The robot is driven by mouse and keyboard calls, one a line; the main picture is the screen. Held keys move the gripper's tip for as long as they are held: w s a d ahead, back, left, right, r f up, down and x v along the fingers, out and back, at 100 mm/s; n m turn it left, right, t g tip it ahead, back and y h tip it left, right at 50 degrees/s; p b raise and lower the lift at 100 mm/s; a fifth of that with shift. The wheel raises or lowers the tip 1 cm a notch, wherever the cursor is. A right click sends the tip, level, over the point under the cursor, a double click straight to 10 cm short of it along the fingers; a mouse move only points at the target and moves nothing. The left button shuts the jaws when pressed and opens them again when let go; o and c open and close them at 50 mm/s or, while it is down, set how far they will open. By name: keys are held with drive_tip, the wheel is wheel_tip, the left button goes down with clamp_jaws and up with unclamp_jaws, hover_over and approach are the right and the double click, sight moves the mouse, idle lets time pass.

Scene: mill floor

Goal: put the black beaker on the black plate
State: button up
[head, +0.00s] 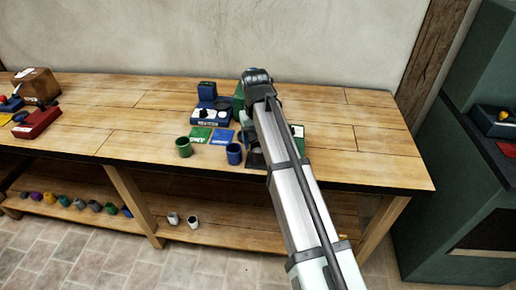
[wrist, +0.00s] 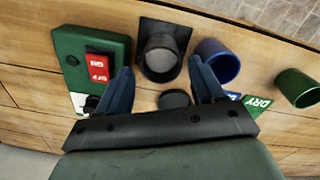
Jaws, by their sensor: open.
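The black plate is a dark square (wrist: 184,21) on the bench, and part of it shows beside my arm in the head view (head: 255,162). The black beaker (wrist: 162,58) appears to stand upright on the plate, its greyish inside facing the wrist camera. My gripper (wrist: 161,66) is open, with one blue finger to each side of the beaker and gaps at the sides. In the head view my arm hides the fingers and most of the beaker.
A blue beaker (wrist: 215,64) stands close right of the plate, with a green beaker (wrist: 298,88) farther right. A green switch box (wrist: 78,45) with a red switch is at left. A dark disc (wrist: 174,99) lies between the fingers. The bench's right end (head: 380,160) is clear.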

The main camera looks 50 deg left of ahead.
wheel_tip(320, 180, up, 7)
idle(0.3)
drive_tip(key=shift+s, duration=0.1)
idle(0.4)
